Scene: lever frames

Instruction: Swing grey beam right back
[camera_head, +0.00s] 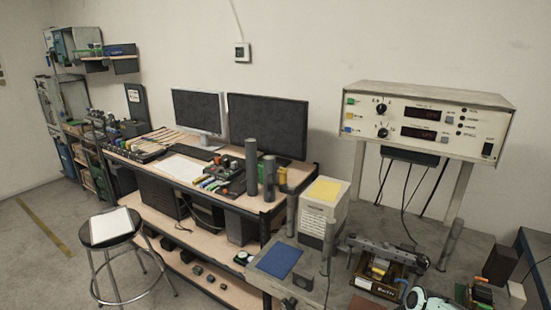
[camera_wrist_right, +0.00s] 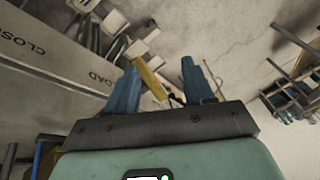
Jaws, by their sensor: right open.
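A grey beam (camera_head: 388,251) lies roughly level across the top of a small brown lever frame (camera_head: 372,284) on the grey bench at the lower right of the head view. Yellow and orange parts sit just under the beam. My right gripper (camera_head: 408,291) is at the bottom edge, close by the frame's right side. In the right wrist view its two blue fingers (camera_wrist_right: 160,83) stand apart, with a yellow bar (camera_wrist_right: 150,78) showing beyond the gap. I cannot tell whether they touch it. My left gripper is not in view.
A grey lettered surface (camera_wrist_right: 45,55) fills the wrist view's left. A meter box (camera_head: 425,120) stands on posts (camera_head: 457,195) behind the frame. An upright grey post (camera_head: 328,245), a blue mat (camera_head: 276,261) and a box with a yellow top (camera_head: 322,205) are to the left.

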